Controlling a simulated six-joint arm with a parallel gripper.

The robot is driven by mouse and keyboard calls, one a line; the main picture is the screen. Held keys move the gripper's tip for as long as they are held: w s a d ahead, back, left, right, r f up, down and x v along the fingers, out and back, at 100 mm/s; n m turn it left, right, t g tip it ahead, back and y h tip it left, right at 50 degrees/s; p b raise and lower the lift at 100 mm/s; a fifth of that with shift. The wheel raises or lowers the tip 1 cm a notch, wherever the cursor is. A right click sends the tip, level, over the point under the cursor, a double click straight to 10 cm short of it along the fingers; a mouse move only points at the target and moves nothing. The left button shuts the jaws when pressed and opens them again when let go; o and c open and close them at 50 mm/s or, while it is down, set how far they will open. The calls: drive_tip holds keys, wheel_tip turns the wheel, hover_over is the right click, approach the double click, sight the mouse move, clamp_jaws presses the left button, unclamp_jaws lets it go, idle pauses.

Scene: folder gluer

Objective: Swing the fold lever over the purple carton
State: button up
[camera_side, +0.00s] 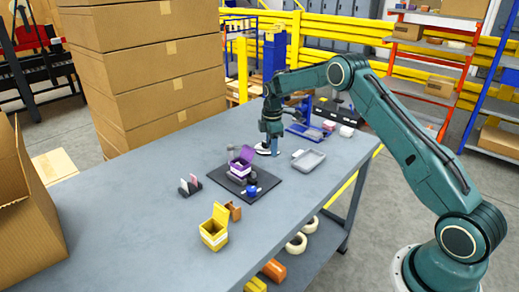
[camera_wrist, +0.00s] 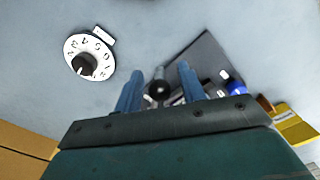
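The purple carton (camera_side: 241,161), with its flap up, stands on a dark plate (camera_side: 268,180) in the side view. I cannot make it out in the wrist view. My gripper (camera_side: 268,146) points down behind and right of the carton, near the plate's far edge. In the wrist view its two blue fingers (camera_wrist: 159,82) are apart. A dark round knob (camera_wrist: 158,89) on a grey stem, perhaps the fold lever's end, shows between them; I cannot tell whether they touch it. The lever's arm is not clear in either view.
A white numbered dial (camera_wrist: 90,57) lies beside my gripper. A blue-topped item (camera_side: 252,190) is at the plate's near side. A yellow carton (camera_side: 214,232), a brown block (camera_side: 234,211), a small card holder (camera_side: 190,186) and a grey tray (camera_side: 308,160) stand around the plate.

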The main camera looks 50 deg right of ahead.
drive_tip(key=shift+c, duration=0.2)
clamp_jaws()
